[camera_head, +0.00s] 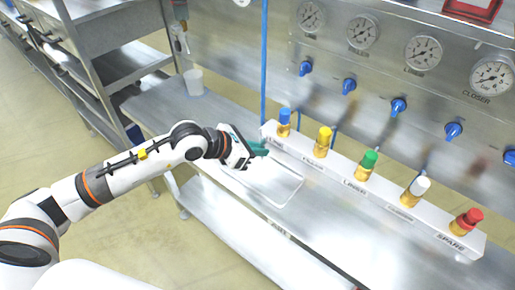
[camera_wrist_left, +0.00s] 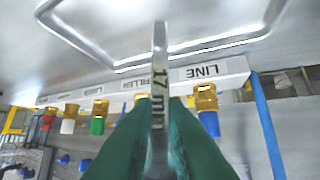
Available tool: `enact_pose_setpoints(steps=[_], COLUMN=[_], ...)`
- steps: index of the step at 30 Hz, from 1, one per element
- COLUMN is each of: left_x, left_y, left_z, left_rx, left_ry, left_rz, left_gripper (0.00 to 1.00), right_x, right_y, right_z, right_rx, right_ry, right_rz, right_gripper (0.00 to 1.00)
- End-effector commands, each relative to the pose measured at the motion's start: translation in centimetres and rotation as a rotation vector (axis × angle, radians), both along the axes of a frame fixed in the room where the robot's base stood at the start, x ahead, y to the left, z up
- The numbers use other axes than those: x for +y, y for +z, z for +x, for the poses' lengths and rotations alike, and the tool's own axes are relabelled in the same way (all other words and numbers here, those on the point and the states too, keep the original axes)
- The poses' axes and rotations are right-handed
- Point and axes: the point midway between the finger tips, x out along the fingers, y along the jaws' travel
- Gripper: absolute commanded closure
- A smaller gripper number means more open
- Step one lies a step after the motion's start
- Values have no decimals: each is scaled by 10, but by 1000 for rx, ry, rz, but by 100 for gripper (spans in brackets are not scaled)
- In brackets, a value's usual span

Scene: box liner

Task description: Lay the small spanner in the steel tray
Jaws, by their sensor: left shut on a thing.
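My left gripper (camera_head: 262,148) with green fingers is shut on a spanner (camera_wrist_left: 160,75). In the left wrist view the spanner is a narrow steel bar marked "17 mm", gripped between the green fingers (camera_wrist_left: 160,135). In the head view I cannot make out the spanner at the gripper. The steel tray (camera_head: 275,187) is a shallow rounded rectangle on the bench, just below the gripper in the picture. Its rim also shows in the left wrist view (camera_wrist_left: 95,50). The gripper is above the bench at the tray's far side; the exact height is hard to tell. My right gripper is not seen.
A white labelled rail (camera_head: 335,178) with several coloured-capped brass fittings (camera_head: 322,142) runs right of the tray. A blue hose (camera_head: 264,60) rises behind the gripper. A white cup (camera_head: 194,82) stands at the bench's far end. Gauges and blue knobs line the panel.

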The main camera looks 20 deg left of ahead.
Motion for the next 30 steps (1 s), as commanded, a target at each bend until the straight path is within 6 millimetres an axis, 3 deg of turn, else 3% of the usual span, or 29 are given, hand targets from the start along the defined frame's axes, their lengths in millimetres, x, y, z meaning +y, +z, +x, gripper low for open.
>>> enact_pose_setpoints(steps=[14,15,18,30], left_x=[0,0,0,1], left_y=[-12,-11,-11,-5], left_z=[0,0,0,0], left_rx=[-4,-2,-2,-2], left_ry=[0,0,0,1], left_rz=[0,1,1,2], left_gripper=[100,83,66,66], right_x=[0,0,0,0], right_y=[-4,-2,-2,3], right_z=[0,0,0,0], right_rx=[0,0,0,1], right_ry=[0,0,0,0], right_rz=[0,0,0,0], right_gripper=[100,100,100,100])
